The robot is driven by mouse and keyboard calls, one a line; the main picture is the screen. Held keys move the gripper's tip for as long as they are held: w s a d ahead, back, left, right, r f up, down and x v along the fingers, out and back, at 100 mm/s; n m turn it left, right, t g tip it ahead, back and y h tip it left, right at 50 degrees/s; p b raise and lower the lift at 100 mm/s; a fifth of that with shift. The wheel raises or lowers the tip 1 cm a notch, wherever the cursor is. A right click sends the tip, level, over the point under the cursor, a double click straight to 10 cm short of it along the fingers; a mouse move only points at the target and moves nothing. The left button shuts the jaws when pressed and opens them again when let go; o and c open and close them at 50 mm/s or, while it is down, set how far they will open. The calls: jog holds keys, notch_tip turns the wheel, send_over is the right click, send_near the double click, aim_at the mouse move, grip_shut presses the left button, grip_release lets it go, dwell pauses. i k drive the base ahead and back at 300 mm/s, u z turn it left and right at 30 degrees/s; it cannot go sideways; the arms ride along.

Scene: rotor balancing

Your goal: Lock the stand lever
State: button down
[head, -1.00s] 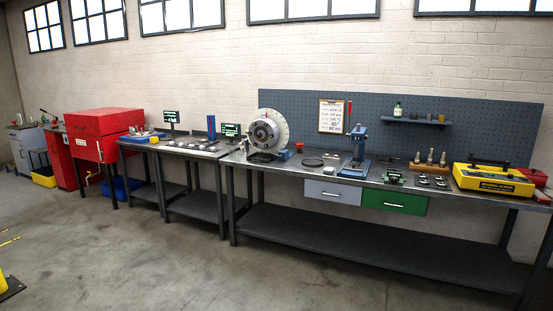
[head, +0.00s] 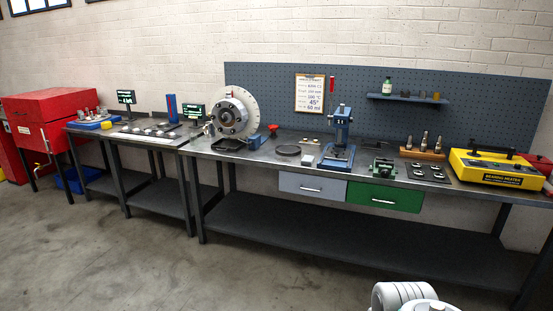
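The rotor (head: 233,112) is a large pale disc with a dark hub, standing upright on its stand at the left end of the long bench. The stand's blue part (head: 255,141) shows at the disc's lower right, on the bench top. A small red knob (head: 273,128) stands just right of it; I cannot tell whether this is the stand lever or how it is set. My gripper is not in view. A white rounded part of my arm (head: 402,297) shows at the bottom right edge, well away from the rotor.
The long bench (head: 400,240) has a blue press (head: 338,138), a green vise (head: 383,167) and a yellow bearing heater (head: 493,168) on it. A bench with screens stands left, then a red cabinet (head: 45,107). The concrete floor (head: 120,265) in front is clear.

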aim_at(251, 143)
jog(key=u, duration=0.4)
jog(key=i, duration=2.35)
jog(key=u, duration=1.25)
jog(key=i, duration=1.45)
jog(key=u, duration=0.55)
